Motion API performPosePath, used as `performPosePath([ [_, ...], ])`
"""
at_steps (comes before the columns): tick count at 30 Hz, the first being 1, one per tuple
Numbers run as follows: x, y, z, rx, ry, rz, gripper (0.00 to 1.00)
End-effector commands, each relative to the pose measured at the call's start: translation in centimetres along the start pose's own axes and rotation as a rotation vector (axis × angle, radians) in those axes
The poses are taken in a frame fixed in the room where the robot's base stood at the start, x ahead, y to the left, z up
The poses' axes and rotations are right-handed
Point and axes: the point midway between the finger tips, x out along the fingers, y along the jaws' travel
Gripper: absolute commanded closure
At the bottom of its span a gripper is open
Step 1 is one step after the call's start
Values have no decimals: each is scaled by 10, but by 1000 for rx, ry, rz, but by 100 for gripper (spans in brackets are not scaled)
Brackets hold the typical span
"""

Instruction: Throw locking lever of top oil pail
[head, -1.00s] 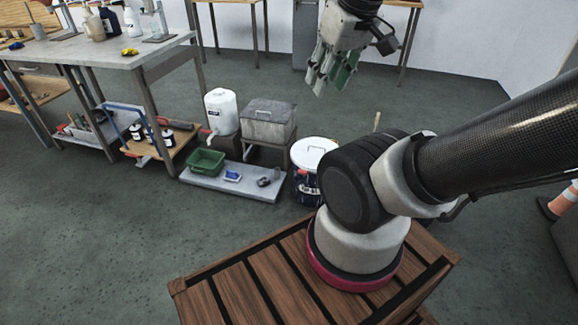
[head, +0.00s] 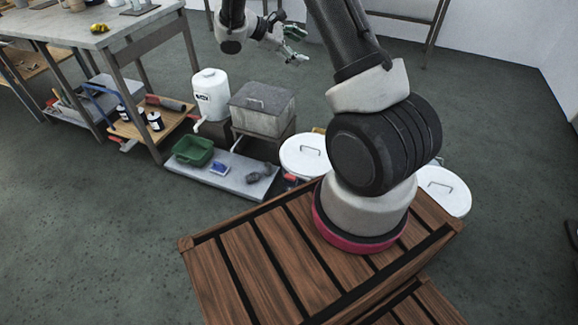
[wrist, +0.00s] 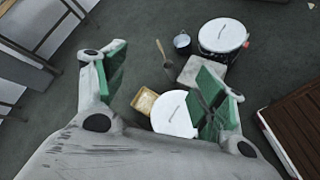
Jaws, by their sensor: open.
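Two white-lidded pails show in the head view: one (head: 305,155) left of my arm's base, partly hidden by it, and one (head: 445,190) to the right. The wrist view shows a dark-bodied pail with a white lid (wrist: 222,36) at the top and another white lid (wrist: 172,114) between and below the fingers, partly covered by the right one. I cannot tell which is the top oil pail, and no locking lever is clear. My gripper (head: 296,45) is open and empty, well above the floor; its green-padded fingers are spread in the wrist view (wrist: 160,84).
A low grey platform (head: 222,175) carries a green tub (head: 193,150) and small items. A white canister (head: 210,95) and a grey metal box (head: 263,108) stand behind it. A workbench (head: 95,30) is at left. A small bucket (wrist: 182,42) stands near the dark pail.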

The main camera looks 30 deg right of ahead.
Motion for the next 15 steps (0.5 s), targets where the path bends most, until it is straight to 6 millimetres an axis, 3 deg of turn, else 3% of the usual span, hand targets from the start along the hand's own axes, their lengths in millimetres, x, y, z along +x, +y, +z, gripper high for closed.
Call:
performPosePath([
  [1, 16, -9, -36, -75, -27, 47, 29],
  [5, 51, -33, -121, -249, -69, 189, 29],
  [8, 80, -68, -185, -386, -82, 298, 29],
  [11, 111, -118, -245, -521, -77, 403, 29],
  [15, 154, -207, -314, -704, -40, 541, 29],
])
